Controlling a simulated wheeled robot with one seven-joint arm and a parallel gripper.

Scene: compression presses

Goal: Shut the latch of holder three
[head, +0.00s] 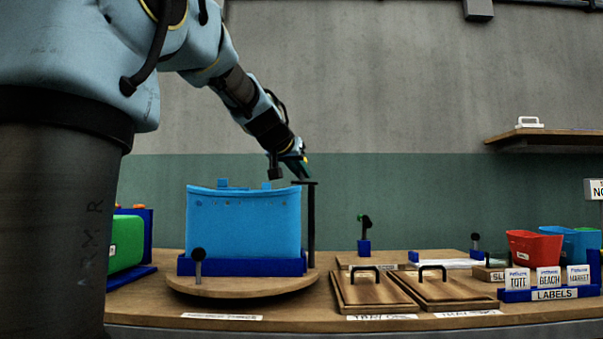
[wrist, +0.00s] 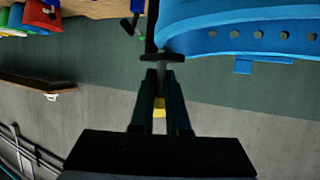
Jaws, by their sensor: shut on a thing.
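A blue bucket (head: 245,225) stands upright in a dark blue holder (head: 245,267) on a round wooden turntable (head: 240,285). A black upright post (head: 311,225) with a flat T-shaped top (head: 304,183) rises at the holder's right side. My gripper (head: 303,177) is at that top, above and right of the bucket's rim. In the wrist view my fingers (wrist: 160,72) are shut on the black T-shaped top (wrist: 161,57), close beside the blue bucket (wrist: 240,35). A short black knobbed lever (head: 198,262) stands at the holder's front left. No number three is legible.
A green tub (head: 125,245) in a blue holder is at the left. Two wooden boards with handles (head: 375,290) lie right of the turntable. Further right are a labels rack (head: 547,294) and red (head: 533,248) and blue tubs. A shelf (head: 545,140) hangs at the upper right.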

